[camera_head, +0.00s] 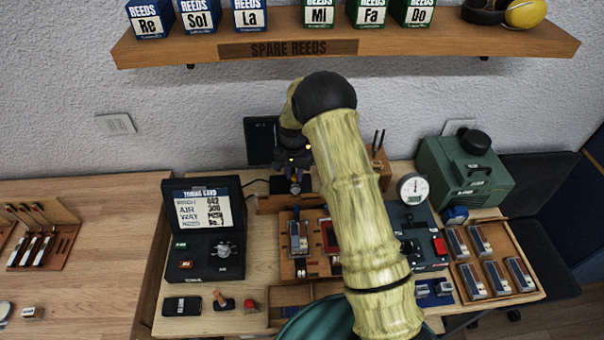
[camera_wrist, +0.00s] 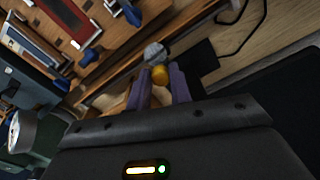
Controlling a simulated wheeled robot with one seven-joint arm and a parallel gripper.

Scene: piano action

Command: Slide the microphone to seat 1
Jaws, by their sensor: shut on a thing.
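The microphone (camera_wrist: 155,54), with a grey mesh head and a yellow band, is between the two purple fingers of my gripper (camera_wrist: 160,88) in the wrist view. The fingers are shut on it. It is beside a long wooden rail (camera_wrist: 112,72). In the head view my gripper (camera_head: 295,187) points down over the back of the bench, behind the wooden board (camera_head: 287,266) with reed blocks. I cannot make out the microphone there. No seat number is readable, so I cannot tell which seat the microphone is at.
A black case with a tuning card (camera_head: 202,210) stands at left. A dial gauge (camera_head: 412,188) and a green machine (camera_head: 465,172) stand at right, with a wooden tray (camera_head: 533,286) of several blocks in front. A dark upright screen (camera_head: 260,140) is behind my gripper. My arm hides the bench's middle.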

